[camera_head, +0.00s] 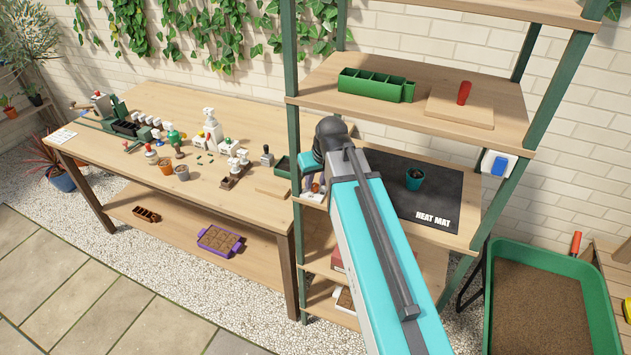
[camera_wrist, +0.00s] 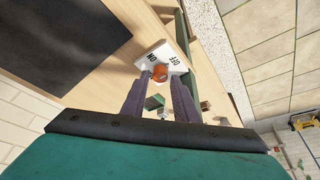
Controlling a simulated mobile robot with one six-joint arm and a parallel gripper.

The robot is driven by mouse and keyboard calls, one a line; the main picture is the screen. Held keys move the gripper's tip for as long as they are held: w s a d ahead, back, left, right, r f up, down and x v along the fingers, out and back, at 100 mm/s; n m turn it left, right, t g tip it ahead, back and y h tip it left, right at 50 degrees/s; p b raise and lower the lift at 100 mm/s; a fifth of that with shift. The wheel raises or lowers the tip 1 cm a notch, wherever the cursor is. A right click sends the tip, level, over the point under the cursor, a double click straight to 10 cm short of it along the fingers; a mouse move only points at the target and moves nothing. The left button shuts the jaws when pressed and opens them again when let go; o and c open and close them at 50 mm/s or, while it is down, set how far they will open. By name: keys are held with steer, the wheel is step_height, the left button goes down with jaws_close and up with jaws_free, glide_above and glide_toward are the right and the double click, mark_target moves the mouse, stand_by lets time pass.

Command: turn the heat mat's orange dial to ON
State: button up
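The orange dial (camera_wrist: 160,70) sits on a white plate (camera_wrist: 150,57) marked ON and OFF, at the shelf's edge in the wrist view. My gripper (camera_wrist: 161,76) has its two purple-grey fingers apart, with the tips at either side of the dial. Whether they touch it is not clear. The dial's exact setting is hard to read. The black heat mat (camera_head: 450,196) lies on the shelf in the head view, and its dark surface also shows in the wrist view (camera_wrist: 65,35). My arm hides part of the mat and the dial in the head view.
A teal pot (camera_head: 415,180) stands on the mat. The shelf's green post (camera_head: 294,130) rises close beside my gripper. A wooden bench (camera_head: 110,150) with several pots and tools stands at left. A green tub of soil (camera_head: 590,290) stands at right.

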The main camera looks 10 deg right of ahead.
steer(key=shift+x, duration=0.8)
jaws_close()
